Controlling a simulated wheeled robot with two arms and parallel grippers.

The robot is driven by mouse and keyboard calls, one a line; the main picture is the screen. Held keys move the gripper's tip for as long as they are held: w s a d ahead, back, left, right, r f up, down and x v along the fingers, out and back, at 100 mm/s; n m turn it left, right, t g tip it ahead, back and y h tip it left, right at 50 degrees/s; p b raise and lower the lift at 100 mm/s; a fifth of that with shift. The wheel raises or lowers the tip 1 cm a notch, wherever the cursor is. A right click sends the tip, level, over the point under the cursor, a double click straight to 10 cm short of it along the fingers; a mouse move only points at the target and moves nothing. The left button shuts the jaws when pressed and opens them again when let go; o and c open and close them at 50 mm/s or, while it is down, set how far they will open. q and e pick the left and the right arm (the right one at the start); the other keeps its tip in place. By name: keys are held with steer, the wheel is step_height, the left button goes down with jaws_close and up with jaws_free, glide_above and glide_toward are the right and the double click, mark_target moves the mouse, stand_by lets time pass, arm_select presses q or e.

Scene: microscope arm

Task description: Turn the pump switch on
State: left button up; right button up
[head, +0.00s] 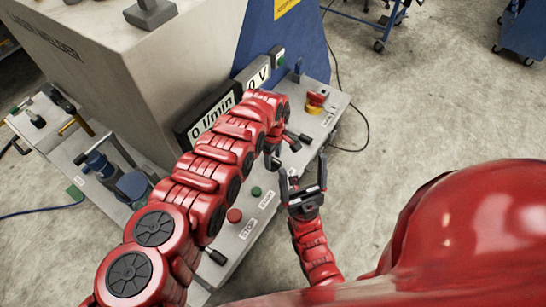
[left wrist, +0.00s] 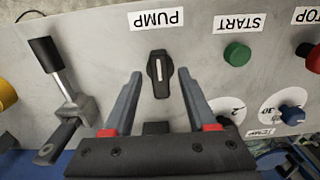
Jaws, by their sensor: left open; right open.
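The pump switch (left wrist: 160,78) is a small black rotary knob with a white line, beside the upside-down PUMP label (left wrist: 156,19) in the left wrist view. The white line runs nearly straight up and down the picture. My left gripper (left wrist: 160,71) is open, with one grey finger on either side of the knob. I cannot tell whether the fingers touch it. In the head view my left gripper (head: 288,150) hangs over the panel, and I cannot make out the knob there. My right gripper (head: 303,174) is open and empty, at the panel's right edge.
On the panel (head: 226,242) are a green START button (head: 256,191), a red STOP button (head: 234,215) and a red-and-yellow emergency stop (head: 316,102). A black-handled lever (left wrist: 50,65) stands left of the knob in the wrist view. Digital displays (head: 211,121) stand behind my left arm.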

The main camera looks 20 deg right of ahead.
arm_select(q)
steer(key=shift+f, duration=0.15)
jaws_close()
